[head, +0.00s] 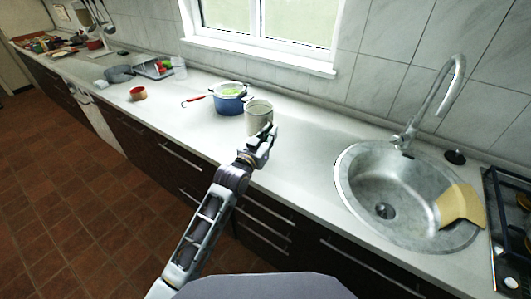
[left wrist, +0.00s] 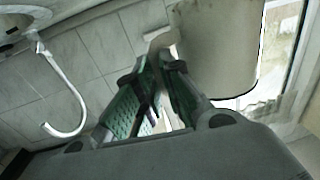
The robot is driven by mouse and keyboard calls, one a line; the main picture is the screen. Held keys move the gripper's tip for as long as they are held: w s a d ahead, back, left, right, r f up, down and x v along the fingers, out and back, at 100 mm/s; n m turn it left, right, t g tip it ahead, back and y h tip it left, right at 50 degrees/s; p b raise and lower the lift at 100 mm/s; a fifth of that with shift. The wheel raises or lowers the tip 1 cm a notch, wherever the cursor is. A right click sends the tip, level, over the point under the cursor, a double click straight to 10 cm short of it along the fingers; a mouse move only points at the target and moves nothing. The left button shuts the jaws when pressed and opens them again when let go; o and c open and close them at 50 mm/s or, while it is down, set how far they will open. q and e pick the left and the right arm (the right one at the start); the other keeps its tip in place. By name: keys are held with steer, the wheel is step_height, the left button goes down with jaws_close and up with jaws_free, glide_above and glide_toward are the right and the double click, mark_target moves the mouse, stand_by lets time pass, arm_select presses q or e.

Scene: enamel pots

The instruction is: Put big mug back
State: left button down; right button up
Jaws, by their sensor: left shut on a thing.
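The big mug (head: 258,113) is cream-coloured and is right of the blue pot in the head view. It also fills the upper right of the left wrist view (left wrist: 213,48). My left gripper (head: 264,140) is at the mug's near side. In the left wrist view its green-padded fingers (left wrist: 160,62) are closed on the mug's handle, beside the mug's wall. The mug looks about upright in the head view. I cannot tell whether its base touches the counter. My right gripper is in neither view.
The blue pot (head: 229,101), with green content, stands close left of the mug. A sink (head: 365,170) with a tall faucet (head: 455,85) and a yellowish board (head: 461,206) is at right. The counter (head: 305,150) between mug and sink is clear.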

arm_select(q)
steer(key=shift+f, duration=2.55)
steer(key=shift+f, duration=0.15)
steer(key=shift+f, duration=1.75)
steer(key=shift+f+b, duration=0.1)
steer(key=shift+b, duration=0.2)
steer(key=c, duration=1.5)
jaws_free()
steer(key=shift+c, duration=0.2)
steer(key=shift+v, duration=1.1)
steer(key=v, duration=1)
